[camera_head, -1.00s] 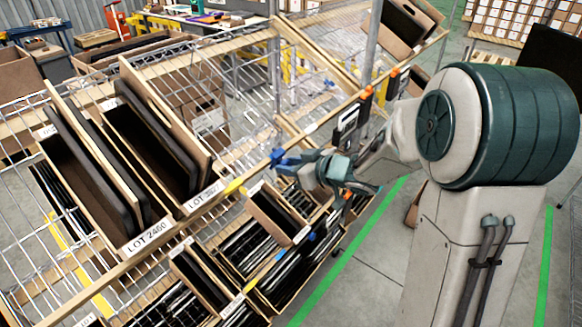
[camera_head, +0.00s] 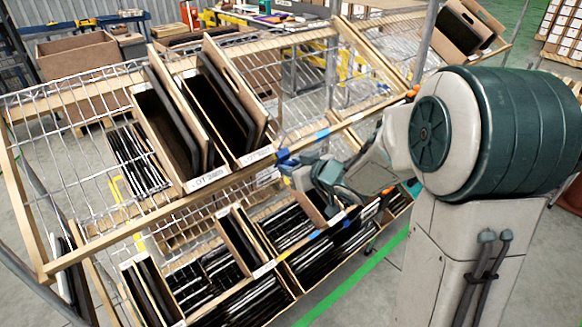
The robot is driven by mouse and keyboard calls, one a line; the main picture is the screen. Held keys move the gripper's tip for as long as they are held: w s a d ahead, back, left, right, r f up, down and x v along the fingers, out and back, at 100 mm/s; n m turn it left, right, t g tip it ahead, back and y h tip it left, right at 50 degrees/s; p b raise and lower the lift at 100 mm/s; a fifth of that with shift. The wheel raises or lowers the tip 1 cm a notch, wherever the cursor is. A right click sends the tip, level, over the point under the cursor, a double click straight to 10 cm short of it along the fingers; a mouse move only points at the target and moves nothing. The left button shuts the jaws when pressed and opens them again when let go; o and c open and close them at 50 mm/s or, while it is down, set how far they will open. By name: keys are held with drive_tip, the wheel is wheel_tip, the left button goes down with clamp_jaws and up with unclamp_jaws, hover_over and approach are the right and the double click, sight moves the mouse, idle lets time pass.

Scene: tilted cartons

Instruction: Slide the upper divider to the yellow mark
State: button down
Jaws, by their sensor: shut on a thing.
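My gripper (camera_head: 287,163) is at the front wooden rail of the upper shelf, just right of two tilted cartons. It is shut on the upper divider's front end at the rail; the fingers hide most of the held part, and the divider's body is hard to make out against the wire mesh. A blue mark (camera_head: 322,134) shows on the rail to the right.
Two tilted cartons (camera_head: 190,130) with dark panels stand left of the gripper. Bare wire mesh (camera_head: 305,75) lies behind and to the right. Lower cartons (camera_head: 240,240) with black items fill the shelf below. A slanted wooden board (camera_head: 372,55) and another carton (camera_head: 465,28) are farther right.

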drive_tip(key=shift+s+a, duration=0.1)
drive_tip(key=shift+a, duration=0.1)
drive_tip(key=c, duration=1.1)
unclamp_jaws()
drive_tip(key=shift+d, duration=0.1)
drive_tip(key=p+v, duration=0.1)
drive_tip(key=v, duration=1.2)
drive_tip(key=shift+s+d+r, duration=0.1)
drive_tip(key=shift+s+r, duration=0.1)
drive_tip(key=shift+s, duration=0.15)
